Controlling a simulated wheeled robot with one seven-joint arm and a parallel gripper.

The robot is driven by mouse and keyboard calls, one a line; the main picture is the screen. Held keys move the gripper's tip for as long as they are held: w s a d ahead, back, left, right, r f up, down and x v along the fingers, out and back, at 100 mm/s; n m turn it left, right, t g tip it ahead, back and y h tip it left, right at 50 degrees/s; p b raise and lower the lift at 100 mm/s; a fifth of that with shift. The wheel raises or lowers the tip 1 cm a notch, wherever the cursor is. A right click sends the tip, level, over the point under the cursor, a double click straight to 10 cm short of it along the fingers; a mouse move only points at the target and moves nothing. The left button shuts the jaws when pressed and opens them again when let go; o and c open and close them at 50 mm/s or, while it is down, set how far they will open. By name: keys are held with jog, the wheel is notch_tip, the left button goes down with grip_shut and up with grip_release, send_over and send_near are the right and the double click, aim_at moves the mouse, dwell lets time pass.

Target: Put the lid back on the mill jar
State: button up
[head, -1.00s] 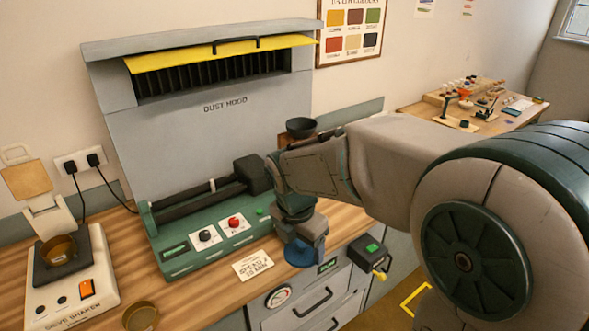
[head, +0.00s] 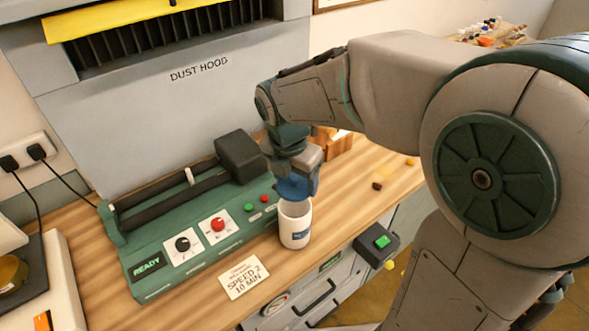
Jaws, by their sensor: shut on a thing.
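The white mill jar (head: 295,229) stands upright on the wooden bench, just right of the green roller mill (head: 190,237). It has a blue label, and the front of its open rim shows. My gripper (head: 299,187) points down over the jar's mouth. It is shut on the blue lid (head: 296,190), which blends with the blue fingers, so its outline is hard to make out. The lid overlaps the back of the jar's rim in the picture. I cannot tell whether it touches the jar.
The mill carries dark rollers, a dark block (head: 241,155) and a READY display. A card (head: 244,277) lies in front of it. The dust hood (head: 190,100) rises behind. A black box with a green button (head: 377,243) juts from the bench front. Bare bench lies right of the jar.

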jog(key=shift+s+a+f+b, duration=0.1)
jog(key=shift+f+b, duration=0.4)
jog(key=shift+f, duration=0.3)
jog(key=shift+f+b, duration=1.6)
jog(key=shift+f, duration=0.55)
jog(key=shift+f, duration=0.1)
jog(key=o, duration=1)
jog(key=shift+o, duration=0.7)
jog(key=shift+r+p, duration=3.05)
jog(key=shift+r, duration=0.5)
